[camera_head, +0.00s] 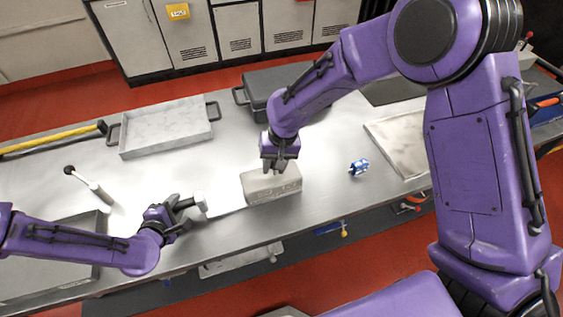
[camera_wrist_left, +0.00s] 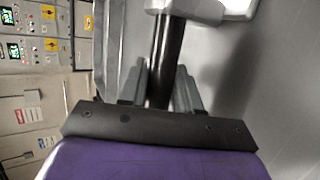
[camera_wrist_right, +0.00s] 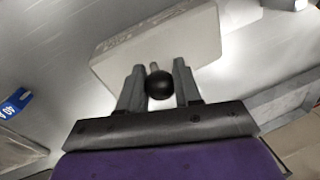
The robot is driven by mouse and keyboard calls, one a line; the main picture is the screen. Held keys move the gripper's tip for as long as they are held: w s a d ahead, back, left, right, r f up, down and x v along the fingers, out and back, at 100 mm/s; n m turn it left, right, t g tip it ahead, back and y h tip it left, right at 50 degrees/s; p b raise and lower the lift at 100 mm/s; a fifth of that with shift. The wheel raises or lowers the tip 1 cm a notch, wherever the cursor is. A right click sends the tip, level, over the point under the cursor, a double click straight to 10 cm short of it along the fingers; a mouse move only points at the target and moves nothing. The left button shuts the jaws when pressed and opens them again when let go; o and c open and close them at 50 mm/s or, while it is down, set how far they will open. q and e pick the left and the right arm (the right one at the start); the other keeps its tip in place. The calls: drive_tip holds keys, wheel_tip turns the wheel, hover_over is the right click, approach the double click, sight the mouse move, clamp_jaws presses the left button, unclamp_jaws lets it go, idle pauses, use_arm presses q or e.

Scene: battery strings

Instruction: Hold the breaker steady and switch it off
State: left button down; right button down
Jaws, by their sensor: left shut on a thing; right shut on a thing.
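The breaker is a pale grey box (camera_head: 272,186) lying on the metal bench; it also fills the upper middle of the right wrist view (camera_wrist_right: 150,45). My left gripper (camera_head: 184,208) is left of the box, shut on a black bar (camera_wrist_left: 165,60) with a pale grey end (camera_head: 200,201). I cannot tell whether this bar joins the breaker.
A grey tray (camera_head: 166,142) and a dark case (camera_head: 258,84) stand behind. A rod with a black ball (camera_head: 92,186) lies left. A small blue item (camera_head: 359,167) and a pale tray (camera_head: 383,130) are right. The bench's front edge is close to the box.

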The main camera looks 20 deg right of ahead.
use_arm(q)
drive_tip(key=shift+s+f, duration=0.25)
drive_tip(key=shift+f, duration=0.1)
use_arm(e)
drive_tip(key=a, duration=0.3)
drive_tip(key=shift+a, duration=0.2)
drive_tip(key=c, duration=0.8)
unclamp_jaws()
drive_tip(key=r, duration=0.4)
drive_tip(key=d+r, duration=0.1)
drive_tip(key=r, duration=0.3)
drive_tip(key=d+r, duration=0.1)
drive_tip(key=r, duration=0.2)
drive_tip(key=shift+s+d+r, duration=0.1)
drive_tip(key=shift+s+r, duration=0.25)
drive_tip(key=shift+r, duration=0.05)
use_arm(q)
drive_tip(key=c, duration=0.9)
unclamp_jaws()
drive_tip(key=shift+o, duration=0.9)
drive_tip(key=shift+w, duration=0.1)
drive_tip(key=shift+w+r, duration=0.1)
drive_tip(key=shift+r, duration=0.05)
